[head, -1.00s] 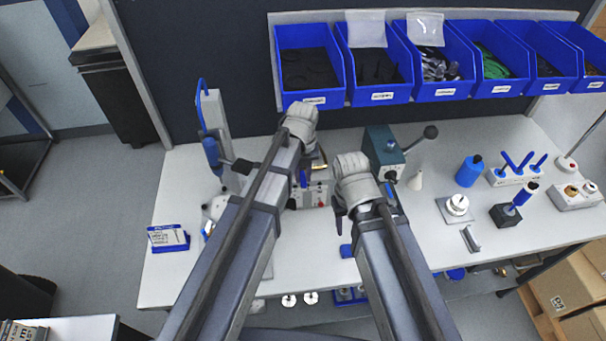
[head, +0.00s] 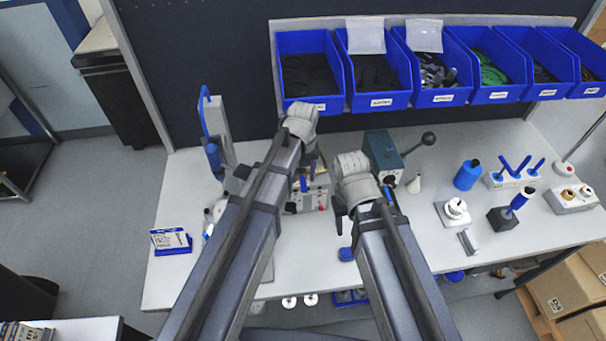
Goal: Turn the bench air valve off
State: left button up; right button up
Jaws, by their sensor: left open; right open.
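A small light control box (head: 315,198) with a red button stands on the bench between my two arms. A blue lever-like part (head: 304,183) shows at its upper left; it may be the air valve's handle, but my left arm hides much of this spot and I cannot tell how the handle is turned. My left gripper (head: 311,160) is over the back of the bench, behind and above the box, mostly hidden by its own wrist. My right gripper (head: 342,208) is at the box's right side, partly hidden under its wrist. Both are open, with nothing seen in them.
A teal box with a black ball-ended lever (head: 385,153) stands just right of my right wrist. A blue-handled upright fixture (head: 217,125) is to the left. Blue bins (head: 310,105) hang above the back. A blue bottle (head: 467,176) stands right.

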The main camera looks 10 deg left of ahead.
aim_at(303, 183)
pick_arm(q)
notch_tip(303, 183, up, 6)
jog(key=p, duration=0.4)
jog(key=shift+f+p, duration=0.15)
jog(key=shift+p, duration=0.2)
jog(key=shift+f, duration=0.1)
